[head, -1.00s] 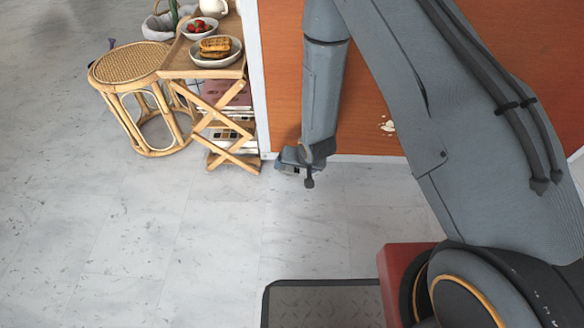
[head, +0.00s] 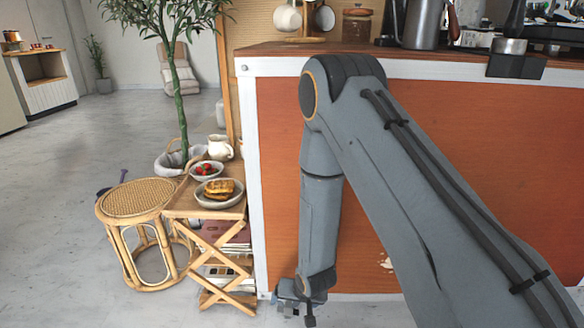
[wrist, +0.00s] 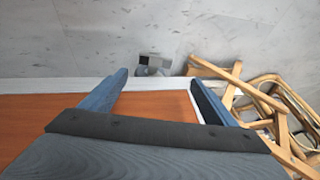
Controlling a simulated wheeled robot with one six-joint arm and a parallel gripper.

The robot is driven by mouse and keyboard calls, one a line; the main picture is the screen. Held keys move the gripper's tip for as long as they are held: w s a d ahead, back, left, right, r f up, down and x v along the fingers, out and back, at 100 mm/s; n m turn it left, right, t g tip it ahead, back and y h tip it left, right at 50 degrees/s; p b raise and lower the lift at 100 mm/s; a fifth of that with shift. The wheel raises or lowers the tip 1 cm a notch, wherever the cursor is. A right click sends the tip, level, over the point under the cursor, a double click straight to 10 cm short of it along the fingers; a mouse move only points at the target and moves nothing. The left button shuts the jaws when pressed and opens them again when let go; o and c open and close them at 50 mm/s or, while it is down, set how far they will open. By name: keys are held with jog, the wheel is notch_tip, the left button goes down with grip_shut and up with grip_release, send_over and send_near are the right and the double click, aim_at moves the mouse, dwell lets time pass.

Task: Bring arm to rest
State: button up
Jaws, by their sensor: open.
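My grey arm bends down from its elbow in the head view, its last link hanging beside the orange front panel (head: 400,130) of the cart. My gripper (head: 298,300) is low, near the panel's bottom left corner and to the right of the small folding table (head: 240,211). In the wrist view my gripper (wrist: 158,80) has its two fingers spread apart with nothing held between them. The orange panel's lower edge and the pale floor show beyond the fingers. In the head view the fingers are too small to make out well.
A wicker stool (head: 137,198) stands left of the folding table, which bears a waffle bowl (head: 222,202), a strawberry bowl (head: 207,177) and a cream jug (head: 220,148). A potted tree (head: 180,85) stands behind. Crossed table legs (wrist: 215,70) lie close right of the fingers. The left floor is open.

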jog(key=s+a+r+n+g, duration=0.15)
jog(key=s+r, duration=0.25)
jog(key=r, duration=0.8)
jog(key=s+a+r+n, duration=0.25)
jog(key=s+r, duration=0.25)
jog(key=r, duration=0.8)
jog(key=s+d+r+n+g, duration=0.1)
jog(key=s+r+n, duration=0.1)
jog(key=s+r, duration=0.7)
jog(key=s+d+r+n+g, duration=0.15)
jog(key=s+r, duration=0.45)
jog(key=s, duration=0.6)
jog(key=d+r+m+h+p, duration=0.1)
jog(key=d+r+m+p, duration=0.2)
jog(key=d+r+p, duration=0.7)
jog(key=d+r+m+h+p, duration=0.1)
jog(key=d+r+m+p, duration=0.3)
jog(key=d+r+p, duration=0.6)
notch_tip(320, 180, up, 8)
jog(key=p, duration=1.7)
jog(key=shift+w+d+f, duration=0.2)
jog(key=shift+w+f, duration=0.05)
jog(key=shift+w, duration=0.1)
jog(key=shift+c, duration=0.4)
